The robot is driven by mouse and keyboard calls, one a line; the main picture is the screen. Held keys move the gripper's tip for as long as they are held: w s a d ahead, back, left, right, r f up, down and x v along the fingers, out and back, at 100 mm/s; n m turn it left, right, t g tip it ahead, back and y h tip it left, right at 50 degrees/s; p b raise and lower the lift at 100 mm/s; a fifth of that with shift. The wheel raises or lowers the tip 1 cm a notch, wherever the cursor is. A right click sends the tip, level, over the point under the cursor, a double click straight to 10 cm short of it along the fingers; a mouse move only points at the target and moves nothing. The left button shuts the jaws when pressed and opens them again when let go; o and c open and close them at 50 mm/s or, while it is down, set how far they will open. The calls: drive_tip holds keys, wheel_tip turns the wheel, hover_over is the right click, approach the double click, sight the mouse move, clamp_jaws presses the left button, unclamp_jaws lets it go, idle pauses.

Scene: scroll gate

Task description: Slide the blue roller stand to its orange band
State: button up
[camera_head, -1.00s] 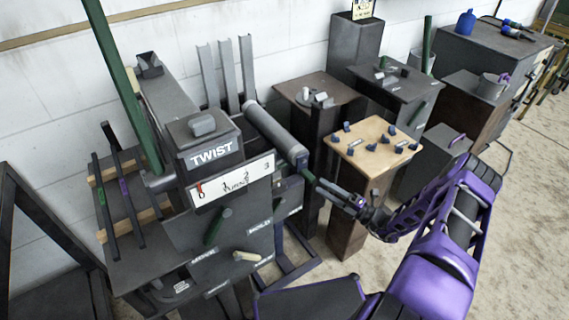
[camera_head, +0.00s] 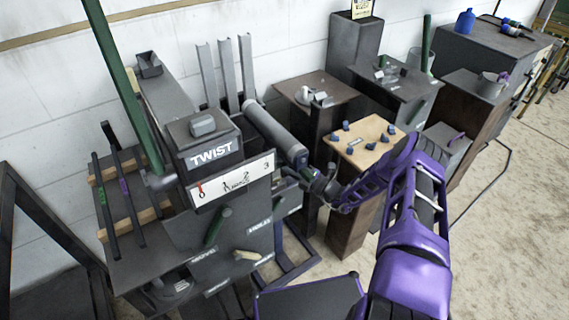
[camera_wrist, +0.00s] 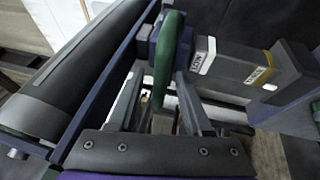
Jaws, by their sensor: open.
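The blue stand shows in the wrist view as a long blue bar (camera_wrist: 106,82) beside a dark roller (camera_wrist: 75,62). A green upright handle (camera_wrist: 167,58) is joined near the bar's far end. My gripper (camera_wrist: 160,98) is open, with the handle between or just beyond its fingers; I cannot tell whether they touch. In the head view my gripper (camera_head: 308,172) is at the near end of the grey roller (camera_head: 273,128) and hides most of the stand. A yellow-orange band (camera_wrist: 268,64) crosses a dark block right of the handle.
The grey TWIST box (camera_head: 210,150) with a white scale stands left of my gripper. A wooden-topped stand (camera_head: 362,140) with blue pegs is close on the right, beside my forearm. Bare floor (camera_head: 500,230) is free at the right.

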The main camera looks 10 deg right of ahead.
clamp_jaws()
idle(1.4)
